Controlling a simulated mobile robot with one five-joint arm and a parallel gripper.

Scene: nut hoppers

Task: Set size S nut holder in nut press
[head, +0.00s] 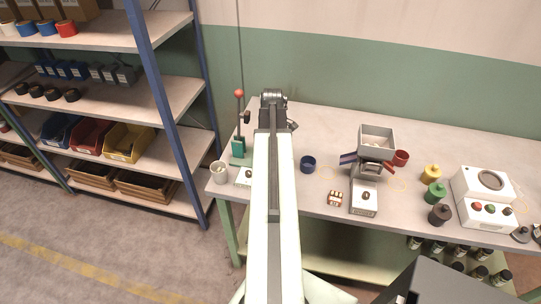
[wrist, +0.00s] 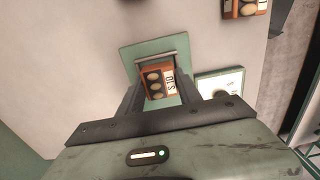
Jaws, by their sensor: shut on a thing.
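In the wrist view my gripper (wrist: 159,92) is shut on an orange-brown nut holder (wrist: 168,74) marked "S 10", with round nuts in its face. The holder is over the green base plate of the nut press (wrist: 132,53); I cannot tell whether it touches the plate. In the head view the green nut press (head: 238,148) with its red-knobbed lever stands at the table's left end, just left of my arm. My arm hides the gripper and the held holder there.
A second nut holder (head: 335,199) lies mid-table and also shows in the wrist view (wrist: 246,7). A small control box (wrist: 222,82) is beside the press. A white cup (head: 219,172), blue cup (head: 308,164) and hopper machine (head: 364,195) stand on the table (head: 310,195).

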